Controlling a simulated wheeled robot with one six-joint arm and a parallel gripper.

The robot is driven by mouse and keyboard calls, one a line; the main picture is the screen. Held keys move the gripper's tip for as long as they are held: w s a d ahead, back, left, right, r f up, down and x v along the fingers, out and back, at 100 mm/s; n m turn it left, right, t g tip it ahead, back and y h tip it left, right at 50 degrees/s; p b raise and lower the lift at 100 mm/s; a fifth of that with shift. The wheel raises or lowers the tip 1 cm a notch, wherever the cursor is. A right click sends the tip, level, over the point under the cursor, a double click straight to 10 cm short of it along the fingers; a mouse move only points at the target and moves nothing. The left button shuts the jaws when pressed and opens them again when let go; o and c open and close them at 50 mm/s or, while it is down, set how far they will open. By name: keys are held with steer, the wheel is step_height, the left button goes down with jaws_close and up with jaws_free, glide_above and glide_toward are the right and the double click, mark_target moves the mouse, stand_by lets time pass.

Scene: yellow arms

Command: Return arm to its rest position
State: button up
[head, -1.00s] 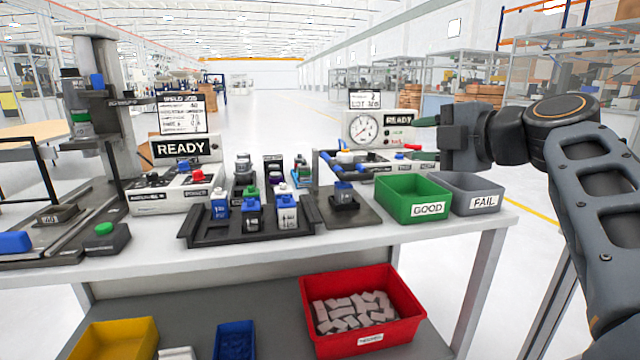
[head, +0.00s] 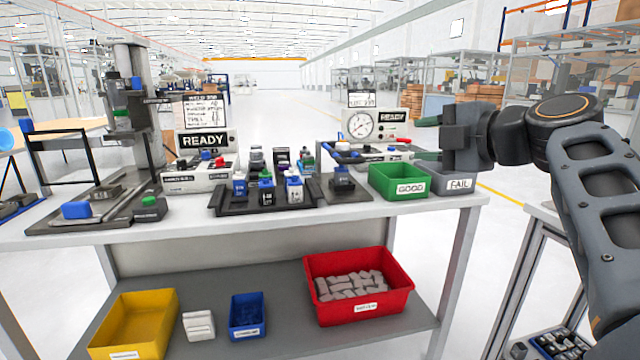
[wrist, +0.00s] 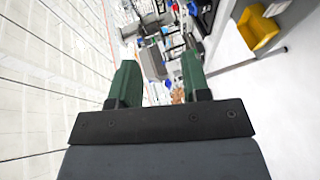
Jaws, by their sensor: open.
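My gripper (head: 428,138) is at the right in the head view, raised above the bench's right end, with its fingers pointing left. My dark grey arm bends down to the right edge of the picture. In the wrist view the two green fingers (wrist: 158,84) stand wide apart with nothing between them. The gripper overlaps the space above the green GOOD bin (head: 398,181) and the grey FAIL bin (head: 455,178) in the head view, apart from both.
The workbench (head: 300,218) holds a black rack (head: 222,203) of small bottles, a READY tester (head: 205,142), a gauge unit (head: 362,124) and a press (head: 135,100). Red (head: 400,298), yellow (head: 130,330) and blue (head: 248,333) bins sit on the lower shelf. Another table stands at lower right.

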steer(key=s+f+m+g+h+p, duration=0.2)
steer(key=s+m+p, duration=0.3)
steer(key=m+p, duration=0.3)
steer(key=s+f+m+g+h+p, duration=0.3)
steer(key=m+p, duration=0.5)
steer(key=p, duration=0.5)
steer(key=s+a+f+m+g+h+p, duration=0.1)
steer(key=s+f+m+g+h+p, duration=0.1)
steer(key=s+m+g+h+p, duration=0.2)
steer(key=s+m+p, duration=0.3)
steer(key=p, duration=0.3)
steer(key=shift+s+f+m+p, duration=0.2)
steer(key=shift+f+m+p, duration=0.1)
steer(key=shift+m+p, duration=0.1)
